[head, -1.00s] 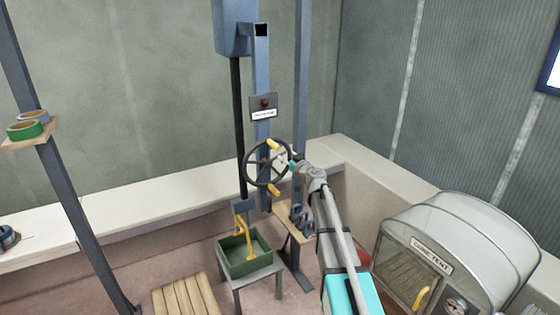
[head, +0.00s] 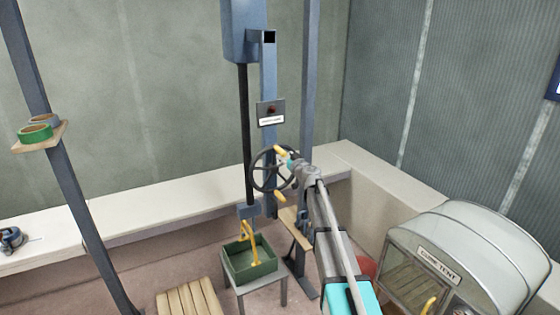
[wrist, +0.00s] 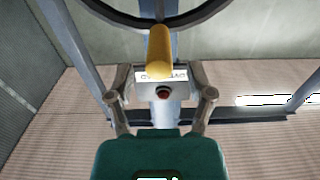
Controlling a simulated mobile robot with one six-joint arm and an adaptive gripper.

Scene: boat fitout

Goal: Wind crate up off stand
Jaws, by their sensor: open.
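The green crate (head: 250,273) sits on the grey stand (head: 283,272). A yellow bail or hook (head: 246,243) joins the crate to a blue block (head: 249,211) at the foot of a black vertical column. My gripper (head: 288,158) is at the upper grip. In the wrist view, my gripper (wrist: 160,84) is open, with the yellow grip (wrist: 159,48) in line between its fingers. I cannot tell whether they touch it.
A panel with a red button (head: 271,110) is on the post above the wheel. A wooden slatted pallet (head: 189,300) lies left of the stand. A clear-domed cure tent (head: 465,245) stands at the right. A post with a tape shelf (head: 40,136) is at the left.

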